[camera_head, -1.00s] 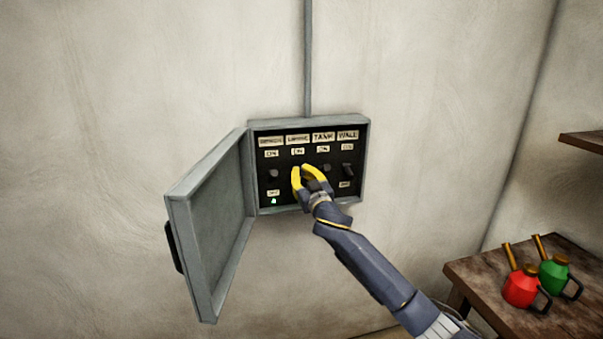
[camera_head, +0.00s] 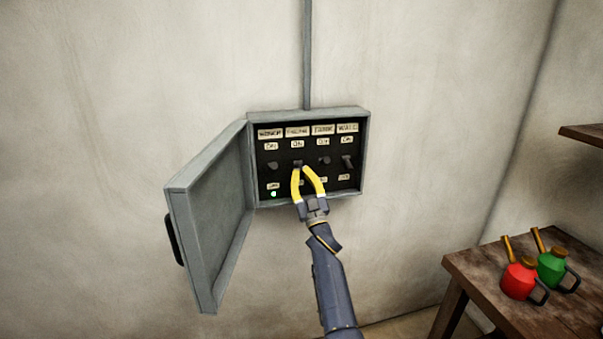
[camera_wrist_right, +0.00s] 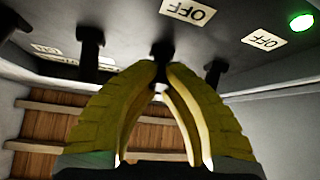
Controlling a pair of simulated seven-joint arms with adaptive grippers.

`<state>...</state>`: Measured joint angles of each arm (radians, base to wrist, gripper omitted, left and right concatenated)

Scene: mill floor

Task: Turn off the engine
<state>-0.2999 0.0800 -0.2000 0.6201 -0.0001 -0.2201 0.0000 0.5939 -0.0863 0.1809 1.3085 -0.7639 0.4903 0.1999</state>
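A grey switch box (camera_head: 364,150) hangs on the wall with its door (camera_head: 215,220) swung open to the left. Inside is a row of dark levers, with labels and ON plates above and OFF plates below; the lettering is blurred. My right gripper (camera_head: 301,169) has its yellow fingertips at the second lever from the left (camera_head: 298,162). In the right wrist view the fingertips close in on both sides of that lever (camera_wrist_right: 162,50). The fingers partly hide its OFF plate. A green light (camera_head: 273,194) glows under the leftmost lever (camera_head: 272,166). My left gripper is not in view.
Two neighbouring levers (camera_head: 323,160) (camera_head: 347,162) stand close on the right. A wooden table (camera_head: 480,279) at lower right holds a red can (camera_head: 519,281) and a green can (camera_head: 551,268). The wall around the box is clear, apart from a conduit (camera_head: 307,55) above.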

